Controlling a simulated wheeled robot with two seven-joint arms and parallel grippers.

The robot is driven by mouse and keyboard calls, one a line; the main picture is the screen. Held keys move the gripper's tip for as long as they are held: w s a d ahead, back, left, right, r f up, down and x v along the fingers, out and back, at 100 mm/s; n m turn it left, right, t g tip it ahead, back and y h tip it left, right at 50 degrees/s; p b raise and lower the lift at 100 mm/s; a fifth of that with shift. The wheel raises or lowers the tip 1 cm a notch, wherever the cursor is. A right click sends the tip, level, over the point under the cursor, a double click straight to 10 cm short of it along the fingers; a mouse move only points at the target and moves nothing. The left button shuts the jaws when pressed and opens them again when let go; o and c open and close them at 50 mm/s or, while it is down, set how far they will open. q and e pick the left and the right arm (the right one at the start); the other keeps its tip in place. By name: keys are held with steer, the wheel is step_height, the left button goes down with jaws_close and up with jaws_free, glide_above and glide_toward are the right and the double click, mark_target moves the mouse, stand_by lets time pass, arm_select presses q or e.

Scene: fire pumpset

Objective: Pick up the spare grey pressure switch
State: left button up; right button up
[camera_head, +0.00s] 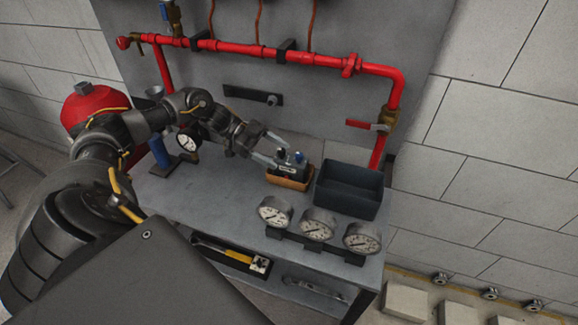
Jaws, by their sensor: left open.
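The spare grey pressure switch (287,168) sits in a small orange-brown tray (289,183) on the grey bench. It has a dark body with a blue part on top. My left gripper (278,149) reaches in from the left. Its two fingers are spread apart close to the switch's left side, one towards the back and one towards the front. Whether a finger touches the switch cannot be told. My right gripper does not show.
A dark open bin (348,190) stands just right of the tray. Several round gauges (317,224) line the bench's front edge. A red pipe (240,48) runs along the wall panel behind. A gauge on a stand (186,143) and a blue cylinder (159,153) stand at the left.

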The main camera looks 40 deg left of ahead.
mark_target(289, 159)
arm_select(q)
steer(key=p+x, duration=0.1)
steer(key=x, duration=0.4)
steer(key=shift+w+r+p, duration=0.1)
steer(key=shift+r+p, duration=0.15)
steer(key=shift+p, duration=0.15)
steer(key=shift+d+f, duration=0.15)
steer(key=shift+f, duration=0.05)
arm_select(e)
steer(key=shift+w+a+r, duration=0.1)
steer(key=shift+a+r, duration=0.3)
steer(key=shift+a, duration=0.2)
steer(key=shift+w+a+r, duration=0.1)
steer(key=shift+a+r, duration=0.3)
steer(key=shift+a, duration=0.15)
arm_select(q)
steer(key=shift+c, duration=0.3)
